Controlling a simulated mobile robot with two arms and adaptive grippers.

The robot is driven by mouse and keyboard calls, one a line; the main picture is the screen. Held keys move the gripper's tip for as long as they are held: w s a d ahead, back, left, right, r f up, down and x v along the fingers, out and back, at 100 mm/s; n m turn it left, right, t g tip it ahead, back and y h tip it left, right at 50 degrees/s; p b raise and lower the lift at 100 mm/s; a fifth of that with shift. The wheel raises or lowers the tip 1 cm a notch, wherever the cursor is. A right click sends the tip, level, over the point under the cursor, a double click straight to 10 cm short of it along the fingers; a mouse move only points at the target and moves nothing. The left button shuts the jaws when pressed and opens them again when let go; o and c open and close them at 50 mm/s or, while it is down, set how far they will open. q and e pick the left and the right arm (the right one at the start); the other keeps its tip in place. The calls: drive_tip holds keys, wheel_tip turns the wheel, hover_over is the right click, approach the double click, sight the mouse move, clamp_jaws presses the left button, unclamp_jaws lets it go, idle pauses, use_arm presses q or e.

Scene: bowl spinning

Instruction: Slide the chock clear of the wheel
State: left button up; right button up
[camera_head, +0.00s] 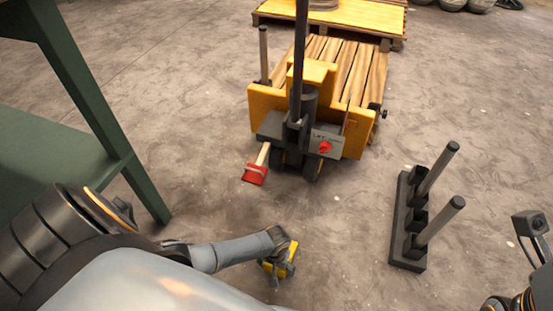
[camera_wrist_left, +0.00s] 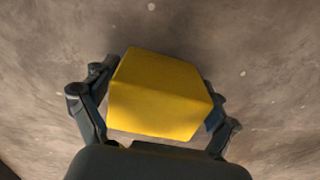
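The yellow chock (camera_head: 291,262) is a block in my left gripper (camera_head: 279,262), in the lower middle of the head view. It lies in front of the yellow cart (camera_head: 267,109), apart from the cart's dark wheel (camera_head: 312,166). In the left wrist view the chock (camera_wrist_left: 160,95) fills the space between the two fingers of my left gripper (camera_wrist_left: 163,100), one against each side. I cannot tell whether it touches the floor. My right gripper (camera_head: 532,235) is partly in view at the right edge, empty floor beside it; its finger opening is unclear.
A red block with a pale handle (camera_head: 255,174) is by the cart's front left. A dark rack with two grey posts (camera_head: 411,230) stands on the right. A green table (camera_head: 120,150) is on the left. A yellow-topped pallet (camera_head: 350,15) lies behind. Floor between chock and rack is clear.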

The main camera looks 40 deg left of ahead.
use_arm(q)
drive_tip(key=shift+w+r, duration=0.1)
drive_tip(key=shift+w, duration=0.05)
drive_tip(key=shift+r, duration=0.2)
wheel_tip(320, 180, up, 12)
drive_tip(key=shift+f, duration=0.25)
idle(0.5)
idle(0.4)
